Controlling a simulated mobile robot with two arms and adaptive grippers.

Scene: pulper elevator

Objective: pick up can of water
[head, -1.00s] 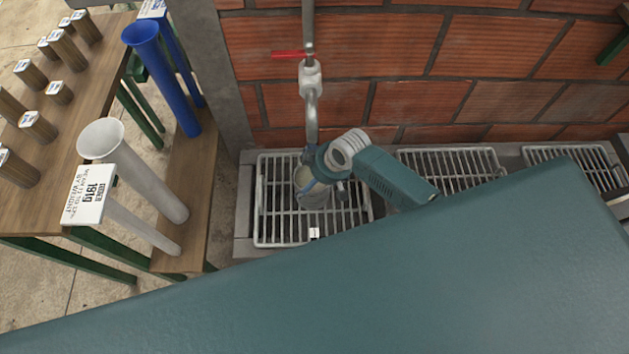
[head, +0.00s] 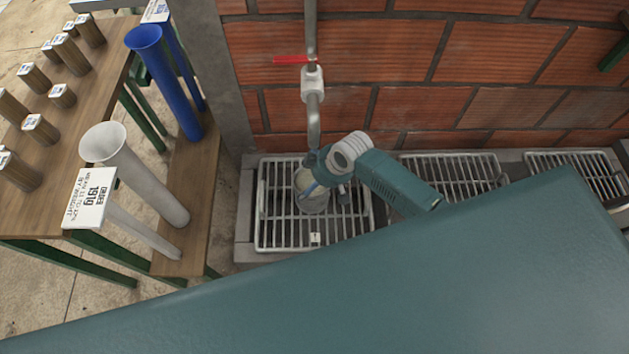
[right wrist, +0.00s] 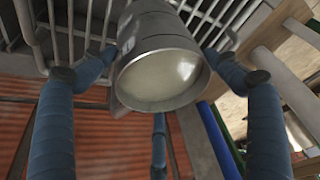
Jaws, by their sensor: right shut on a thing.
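The can of water (head: 312,200) is a grey metal can over the left white grate, under the pipe's outlet. In the right wrist view the can (right wrist: 160,75) shows its open mouth with pale liquid in it. My right gripper (head: 325,176) is at the can, its arm reaching in from the right. In the right wrist view its blue fingers (right wrist: 160,100) stand around the can, and it is shut on it. Whether the can's base touches the grate is hidden. My left gripper is not in view.
A pipe (head: 313,110) with a red-handled valve (head: 293,59) comes down the brick wall (head: 390,50) just above the can. A white grate (head: 275,235) lies below. At the left a wooden table (head: 70,120) holds several small cylinders, with blue and white funnel tubes beside it.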

